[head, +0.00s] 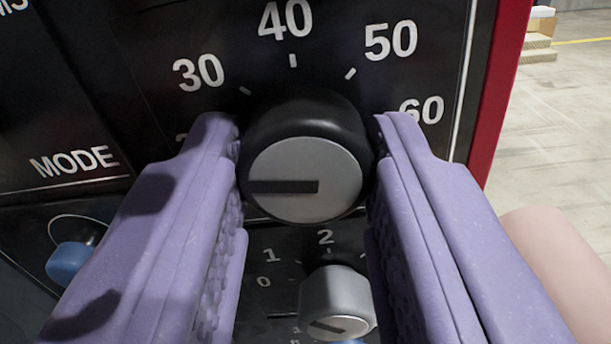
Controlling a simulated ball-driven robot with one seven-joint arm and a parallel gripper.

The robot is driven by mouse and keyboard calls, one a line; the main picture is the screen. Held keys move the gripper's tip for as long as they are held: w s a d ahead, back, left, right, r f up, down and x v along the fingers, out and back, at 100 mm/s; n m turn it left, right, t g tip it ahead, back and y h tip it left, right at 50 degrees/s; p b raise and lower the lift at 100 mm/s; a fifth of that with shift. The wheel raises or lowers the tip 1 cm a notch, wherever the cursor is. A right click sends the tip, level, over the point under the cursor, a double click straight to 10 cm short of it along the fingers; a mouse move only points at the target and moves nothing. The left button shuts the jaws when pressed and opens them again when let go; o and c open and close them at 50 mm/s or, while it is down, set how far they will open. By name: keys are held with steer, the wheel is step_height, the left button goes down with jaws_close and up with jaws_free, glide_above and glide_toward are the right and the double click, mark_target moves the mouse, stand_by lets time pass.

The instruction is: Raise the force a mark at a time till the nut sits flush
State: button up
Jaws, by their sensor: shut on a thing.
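A round knob (308,178) with a black skirt and a silver face sits on a black panel (205,25). Its dark pointer line runs from the middle of the face to the left, below the 30 mark. The scale shows 30, 40, 50 and 60 around it; a number at the left is mostly hidden behind a finger. My gripper (306,130) has its two purple fingers on either side of the knob and is shut on it. No nut shows in this view.
A smaller grey knob (337,300) with its own scale sits just below, between the fingers. A blue knob (70,262) is at lower left, under the MODE label. The panel has a red edge (497,90). Open concrete floor (560,130) lies to the right.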

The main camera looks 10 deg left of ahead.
steer(key=m+b, duration=0.1)
steer(key=b, duration=0.1)
steer(key=m+b, duration=0.2)
steer(key=shift+f, duration=0.25)
steer(key=m+b, duration=0.4)
steer(key=shift+r+b, duration=0.2)
steer(key=shift+b, duration=0.1)
steer(key=o, duration=1)
steer(key=shift+o, duration=0.2)
steer(key=s+p, duration=0.1)
steer(key=s, duration=0.6)
steer(key=shift+s, duration=0.4)
